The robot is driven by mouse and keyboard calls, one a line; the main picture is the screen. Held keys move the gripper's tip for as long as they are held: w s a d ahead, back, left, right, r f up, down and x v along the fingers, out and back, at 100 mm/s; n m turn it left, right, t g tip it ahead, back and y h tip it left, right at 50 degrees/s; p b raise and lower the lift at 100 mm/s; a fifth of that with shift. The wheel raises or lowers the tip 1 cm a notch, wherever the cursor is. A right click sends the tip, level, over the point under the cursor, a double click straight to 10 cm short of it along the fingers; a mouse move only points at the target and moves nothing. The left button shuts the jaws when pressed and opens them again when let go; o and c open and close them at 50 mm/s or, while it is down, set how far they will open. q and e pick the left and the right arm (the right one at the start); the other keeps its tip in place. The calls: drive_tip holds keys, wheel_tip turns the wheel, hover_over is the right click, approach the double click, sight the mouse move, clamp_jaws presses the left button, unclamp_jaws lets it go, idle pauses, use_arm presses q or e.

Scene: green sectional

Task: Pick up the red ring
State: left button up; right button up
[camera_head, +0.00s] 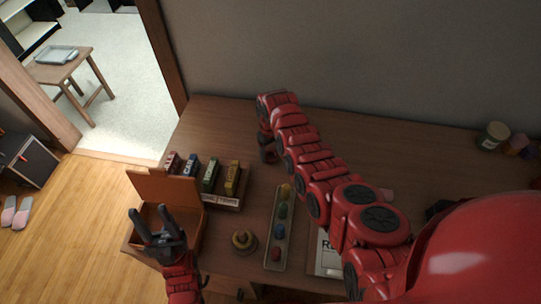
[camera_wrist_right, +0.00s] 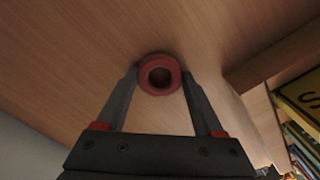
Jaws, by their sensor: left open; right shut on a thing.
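The red ring (camera_wrist_right: 146,88) is in the right wrist view, between the two fingertips of my right gripper (camera_wrist_right: 160,78), which is shut on it. The wooden table surface shows behind the ring; I cannot tell whether the ring touches it. In the head view my right gripper (camera_head: 267,150) is at the far part of the table, right of the row of small boxes, and the ring is hidden there. My left gripper (camera_head: 158,232) is open and empty over the open brown box (camera_head: 165,187) at the table's left.
A wooden holder (camera_head: 228,204) with several small coloured boxes stands at the back left. A stacked yellowish round piece (camera_head: 244,240) and a long tray (camera_head: 272,262) of coloured pieces are in front. A jar (camera_head: 493,136) stands far right. The wall is close behind the table.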

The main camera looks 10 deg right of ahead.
drive_tip(key=c, duration=0.4)
drive_tip(key=shift+r, duration=0.15)
